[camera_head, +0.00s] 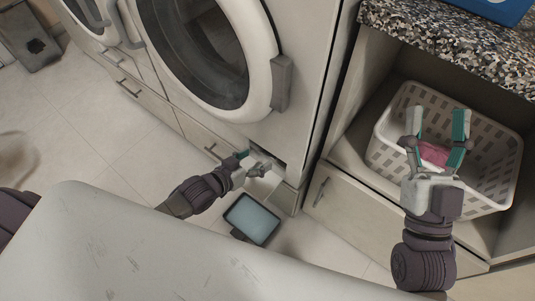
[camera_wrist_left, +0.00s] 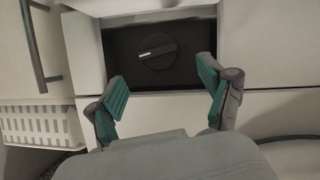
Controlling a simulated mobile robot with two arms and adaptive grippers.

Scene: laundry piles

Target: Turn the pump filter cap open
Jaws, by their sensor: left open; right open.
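The pump filter cap (camera_wrist_left: 157,51) is a round black knob with a light grip bar, set in a dark recess low on the front of the washing machine (camera_head: 270,60). The bar looks slightly tilted from horizontal. My left gripper (camera_wrist_left: 160,90) is open and empty, its teal-padded fingers on either side of the recess, below the cap and apart from it. In the head view my left gripper (camera_head: 252,162) is at the recess and hides the cap. My right gripper (camera_head: 438,125) is open above the laundry basket at the right.
A white laundry basket (camera_head: 395,108) with a pink cloth (camera_head: 433,153) stands on a shelf under the speckled counter (camera_head: 460,42). A tray with a blue-grey surface (camera_head: 252,219) lies on the floor below my left gripper. Drawers with handles flank the recess.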

